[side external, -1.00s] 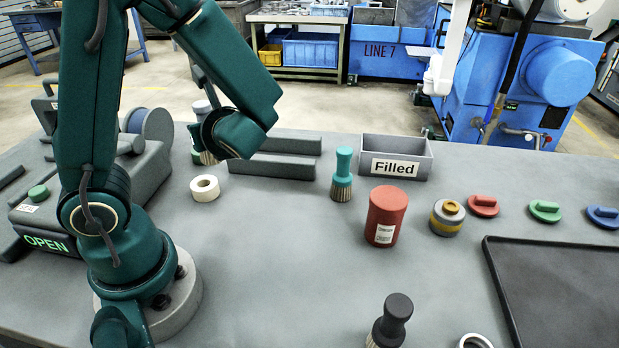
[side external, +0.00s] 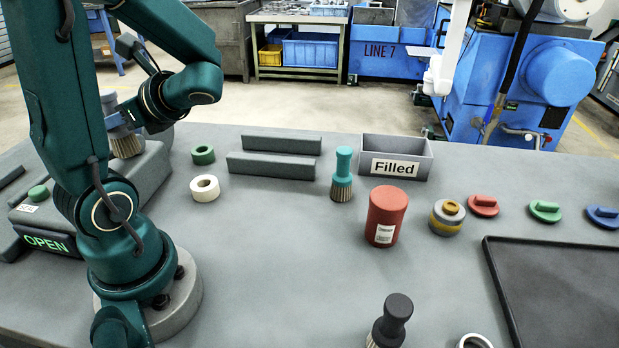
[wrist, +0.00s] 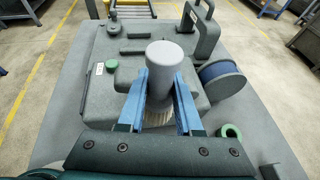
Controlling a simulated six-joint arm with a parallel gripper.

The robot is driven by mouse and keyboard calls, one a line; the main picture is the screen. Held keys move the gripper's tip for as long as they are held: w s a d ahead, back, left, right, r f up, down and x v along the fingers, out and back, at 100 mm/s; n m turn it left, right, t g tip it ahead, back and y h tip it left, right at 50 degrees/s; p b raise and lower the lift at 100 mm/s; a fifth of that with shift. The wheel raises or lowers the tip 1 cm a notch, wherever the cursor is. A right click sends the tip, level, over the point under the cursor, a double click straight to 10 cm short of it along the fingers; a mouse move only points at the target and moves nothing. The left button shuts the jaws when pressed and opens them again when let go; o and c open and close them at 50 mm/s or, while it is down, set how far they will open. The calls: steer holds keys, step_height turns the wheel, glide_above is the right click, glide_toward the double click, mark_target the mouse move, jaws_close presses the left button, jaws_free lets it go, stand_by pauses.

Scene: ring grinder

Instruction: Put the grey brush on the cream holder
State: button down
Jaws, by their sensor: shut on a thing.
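The grey brush (side external: 126,143) is in my gripper (side external: 118,122), raised at the left in the side external view, roughly upright with its pale bristles down. In the wrist view, its grey handle (wrist: 165,62) stands between the two blue fingers of my gripper (wrist: 163,92), which are shut on it. The bristles are mostly hidden there. The cream holder (side external: 205,188) is a ring lying empty on the table, to the right of the brush and apart from it. It is not clearly visible in the wrist view.
A green ring (side external: 203,155) lies behind the cream one. A grey machine (side external: 60,215) with an OPEN sign is on the left, below the brush. Grey bars (side external: 271,165), a teal brush (side external: 341,178) and a red can (side external: 386,215) stand rightward.

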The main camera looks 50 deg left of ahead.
steer(key=shift+w+d+f, duration=0.3)
steer(key=shift+w+f, duration=1.5)
steer(key=shift+w, duration=0.05)
steer(key=shift+w+d+f, duration=0.3)
steer(key=shift+w+f, duration=1.5)
steer(key=shift+w, duration=0.05)
steer(key=shift+w+d+f, duration=0.3)
steer(key=shift+w+f, duration=1.5)
steer(key=shift+w, duration=0.05)
steer(key=shift+f, duration=0.2)
steer(key=c, duration=0.6)
jaws_free()
steer(key=shift+r, duration=0.1)
